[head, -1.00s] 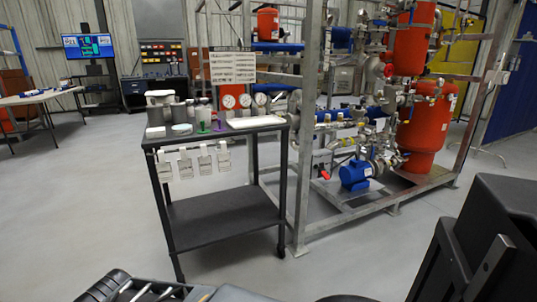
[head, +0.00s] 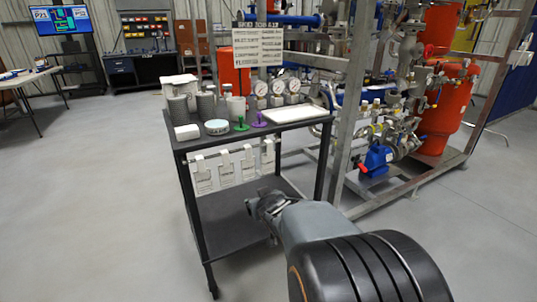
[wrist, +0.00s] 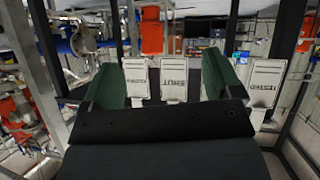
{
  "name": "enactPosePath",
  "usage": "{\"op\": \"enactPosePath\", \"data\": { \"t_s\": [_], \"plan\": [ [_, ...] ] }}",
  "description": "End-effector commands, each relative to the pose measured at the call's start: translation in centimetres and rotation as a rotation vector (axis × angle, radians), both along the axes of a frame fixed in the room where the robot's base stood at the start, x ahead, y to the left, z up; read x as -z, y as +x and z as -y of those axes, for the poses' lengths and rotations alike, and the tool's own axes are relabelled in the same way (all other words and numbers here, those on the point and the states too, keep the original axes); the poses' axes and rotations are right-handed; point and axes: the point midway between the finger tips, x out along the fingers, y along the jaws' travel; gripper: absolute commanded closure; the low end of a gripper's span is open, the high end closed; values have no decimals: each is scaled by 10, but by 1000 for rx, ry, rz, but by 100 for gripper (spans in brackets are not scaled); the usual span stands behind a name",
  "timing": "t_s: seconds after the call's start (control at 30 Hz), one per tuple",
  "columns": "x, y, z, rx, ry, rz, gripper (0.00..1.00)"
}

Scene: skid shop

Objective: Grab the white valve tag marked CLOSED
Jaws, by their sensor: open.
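Several white tags hang in a row from the front rail of the black cart; in the head view the leftmost tag (head: 203,176), two middle tags (head: 226,168) (head: 248,163) and the right tag (head: 267,155) show. My gripper (head: 262,206) is in front of and below the right end of the row. In the wrist view its green-padded fingers (wrist: 163,78) are apart, with a left tag (wrist: 138,80) and a middle tag (wrist: 173,80) seen between them. A right tag (wrist: 263,84) shows outside the right finger. I cannot tell surely which reads CLOSED.
The black cart (head: 236,218) carries jars, gauges (head: 277,87), a white tray (head: 295,114), and green (head: 240,125) and purple (head: 259,121) items. A metal skid frame (head: 352,120) with pipes and red tanks (head: 447,100) stands close on the right.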

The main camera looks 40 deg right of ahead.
Motion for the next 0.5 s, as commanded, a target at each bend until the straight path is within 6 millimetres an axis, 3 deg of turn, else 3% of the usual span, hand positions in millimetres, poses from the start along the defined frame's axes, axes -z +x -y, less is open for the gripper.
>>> {"op": "enactPosePath", "data": {
  "t_s": [0.03,0.2,0.5],
  "plan": [
    [-11,3,22,6,-14,68,15],
    [-37,8,61,-55,-40,302,15],
    [-58,-1,80,-171,-12,522,15]
  ]
}}
